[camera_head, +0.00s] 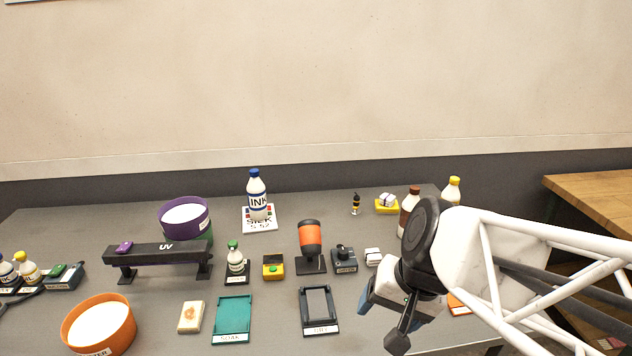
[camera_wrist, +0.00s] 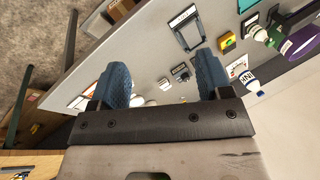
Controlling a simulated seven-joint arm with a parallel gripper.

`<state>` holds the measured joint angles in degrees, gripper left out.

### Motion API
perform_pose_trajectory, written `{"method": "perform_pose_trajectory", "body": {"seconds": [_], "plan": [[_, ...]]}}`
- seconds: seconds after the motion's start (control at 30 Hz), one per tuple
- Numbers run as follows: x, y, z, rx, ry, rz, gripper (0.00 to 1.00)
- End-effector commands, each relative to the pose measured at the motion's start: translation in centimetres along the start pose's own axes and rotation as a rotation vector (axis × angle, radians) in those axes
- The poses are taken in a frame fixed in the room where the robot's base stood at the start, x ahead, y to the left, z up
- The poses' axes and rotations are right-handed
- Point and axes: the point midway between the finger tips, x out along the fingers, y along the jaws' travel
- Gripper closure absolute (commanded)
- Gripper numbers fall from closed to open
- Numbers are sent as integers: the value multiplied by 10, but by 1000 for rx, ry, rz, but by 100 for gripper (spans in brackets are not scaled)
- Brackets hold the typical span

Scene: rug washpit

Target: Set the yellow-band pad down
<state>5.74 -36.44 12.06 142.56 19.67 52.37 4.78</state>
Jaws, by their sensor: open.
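My gripper (camera_wrist: 163,76) is open, with its two blue fingers wide apart and nothing seen held between them. In the head view it hangs over the right part of the grey table, partly hidden by my own arm. I cannot clearly make out a yellow band on any pad. White pads (camera_head: 387,199) sit on a small yellow holder (camera_head: 387,209) at the back right. A small white block (camera_head: 373,256) stands left of my gripper. A cream pad (camera_head: 190,316) with an orange-brown mark lies at the front left. What lies under my gripper is hidden in the head view.
A teal SOAK tray (camera_head: 232,318) and a dark framed tray (camera_head: 319,309) lie in front. An orange-topped device (camera_head: 310,241), UV bench (camera_head: 165,253), purple bowl (camera_head: 184,216), orange bowl (camera_head: 99,325) and INK bottle (camera_head: 257,196) stand around. Brown-capped bottle (camera_head: 409,211) is close to my arm.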

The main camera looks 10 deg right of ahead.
Motion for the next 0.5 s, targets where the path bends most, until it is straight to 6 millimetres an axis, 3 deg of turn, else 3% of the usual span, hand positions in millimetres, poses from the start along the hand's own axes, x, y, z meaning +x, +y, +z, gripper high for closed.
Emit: {"method": "perform_pose_trajectory", "body": {"seconds": [0.2,0.5], "plan": [[-28,8,5,-264,44,169,28],[-42,13,5,-382,66,254,28]]}}
